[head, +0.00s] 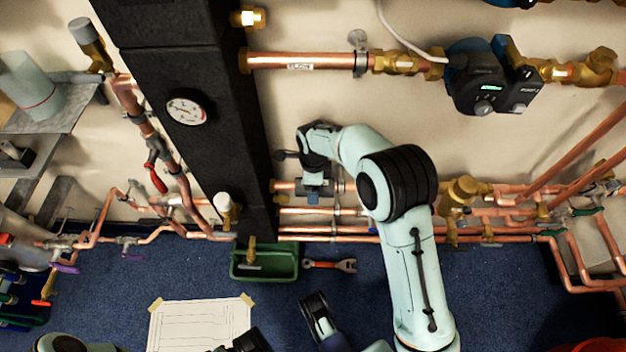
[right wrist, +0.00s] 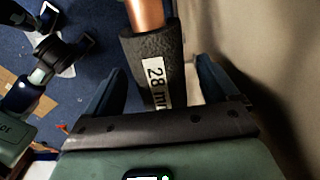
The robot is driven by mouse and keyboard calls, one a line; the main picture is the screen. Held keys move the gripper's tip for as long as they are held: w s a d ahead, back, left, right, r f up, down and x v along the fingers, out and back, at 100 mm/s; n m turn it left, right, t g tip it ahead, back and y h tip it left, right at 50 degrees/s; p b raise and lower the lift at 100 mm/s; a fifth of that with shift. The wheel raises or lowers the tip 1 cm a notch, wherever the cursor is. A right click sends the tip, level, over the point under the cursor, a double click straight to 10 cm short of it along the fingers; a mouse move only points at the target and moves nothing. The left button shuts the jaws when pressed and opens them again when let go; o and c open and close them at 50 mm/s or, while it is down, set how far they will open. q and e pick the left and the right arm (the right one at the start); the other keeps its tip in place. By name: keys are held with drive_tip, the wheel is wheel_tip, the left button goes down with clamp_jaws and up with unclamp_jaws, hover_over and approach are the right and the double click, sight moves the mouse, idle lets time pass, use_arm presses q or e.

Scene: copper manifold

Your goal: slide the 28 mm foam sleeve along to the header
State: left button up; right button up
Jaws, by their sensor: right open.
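The tall black column with a dial gauge, which looks like the header (head: 170,60), stands left of centre in the head view. A copper pipe (head: 285,185) runs right from it. My right gripper (head: 313,188) is at this pipe, a little right of the column. In the right wrist view the black foam sleeve (right wrist: 153,50), labelled 28 mm, is around the copper pipe (right wrist: 145,14). The sleeve lies between the spread fingers of my right gripper (right wrist: 160,82), with gaps beside it. Dark parts of mine show at the head view's bottom edge; the left fingertips are not clear.
More copper pipes (head: 330,229) run just below. A green tray (head: 264,279) and a wrench (head: 330,265) lie on the blue floor. A paper sheet (head: 200,325) lies at the bottom. A pump (head: 480,78) and an upper pipe (head: 300,60) are on the wall.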

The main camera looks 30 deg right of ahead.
drive_tip(key=c, duration=1.1)
drive_tip(key=shift+c, duration=0.2)
drive_tip(key=shift+w+a, duration=0.1)
drive_tip(key=shift+a, duration=0.05)
drive_tip(key=shift+w+a, duration=0.4)
drive_tip(key=shift+a, duration=0.25)
drive_tip(key=shift+w+a+r, duration=0.1)
drive_tip(key=shift+a, duration=0.1)
